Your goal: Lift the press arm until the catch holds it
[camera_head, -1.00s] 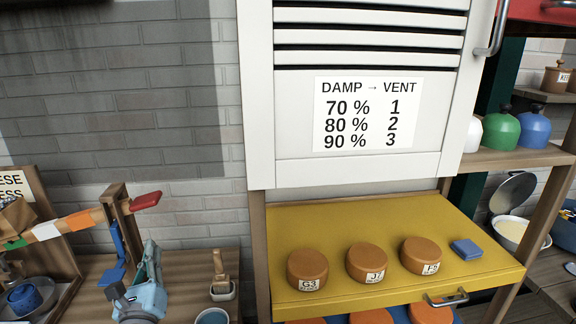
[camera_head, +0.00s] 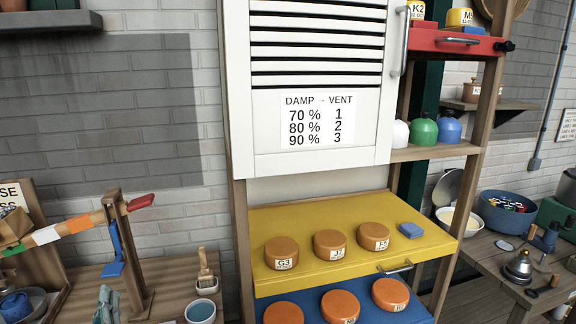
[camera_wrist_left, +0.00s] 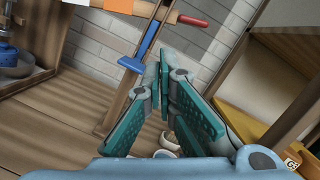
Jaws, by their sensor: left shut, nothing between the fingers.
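The press arm is a wooden beam with green, white and orange bands (camera_head: 78,225). It slopes up to the right, past a wooden post (camera_head: 128,262), to a red grip (camera_head: 141,201). The grip also shows in the left wrist view (camera_wrist_left: 192,20). A blue piece, which may be the catch (camera_head: 114,252), hangs along the post under the arm; it does not visibly hold the arm. My left gripper (camera_head: 105,296) is shut and empty, low in front of the post and below the arm, apart from the grip. Its teal fingers (camera_wrist_left: 163,85) fill the left wrist view's middle. My right gripper is out of view.
A pot with a brush (camera_head: 206,284) and a blue-rimmed cup (camera_head: 200,311) stand right of the post. A blue vessel (camera_head: 15,306) sits at the far left. The yellow shelf (camera_head: 345,270) with brown round tubs is further right. Air above the red grip is clear.

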